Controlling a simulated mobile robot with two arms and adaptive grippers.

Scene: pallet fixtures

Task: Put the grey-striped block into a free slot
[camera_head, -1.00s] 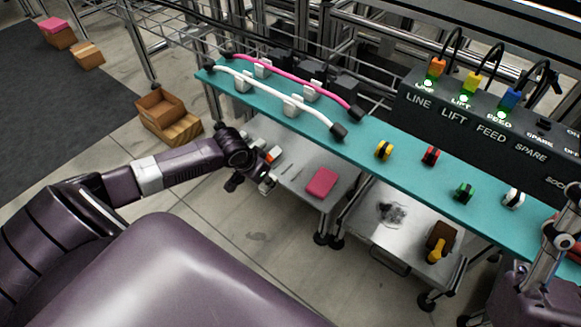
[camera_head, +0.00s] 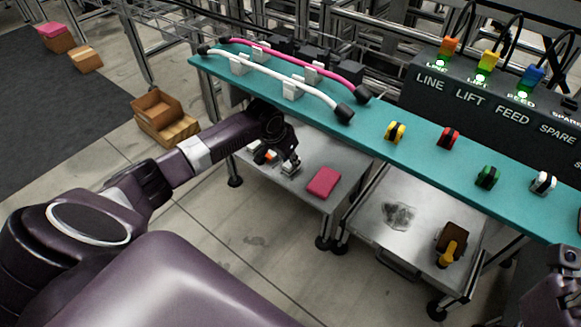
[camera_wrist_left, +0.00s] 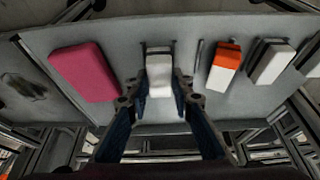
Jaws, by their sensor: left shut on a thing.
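My left gripper (camera_head: 289,168) is over the lower metal shelf in the head view. In the left wrist view the left gripper (camera_wrist_left: 160,90) is shut on a white block with a grey band, the grey-striped block (camera_wrist_left: 160,74). Narrow slot edges show on the grey plate around the block's far end; I cannot tell whether it is in the slot or just above it. A white block with an orange end (camera_wrist_left: 225,66) and another pale block (camera_wrist_left: 271,63) stand to the right on the plate. My right gripper is not in view; only part of that arm shows.
A pink block (camera_head: 323,182) lies on the shelf (camera_head: 305,199) beside the gripper; it also shows in the wrist view (camera_wrist_left: 84,72). A teal rail (camera_head: 370,135) with cables and coloured clips runs above. A second cart (camera_head: 385,245) stands to the right.

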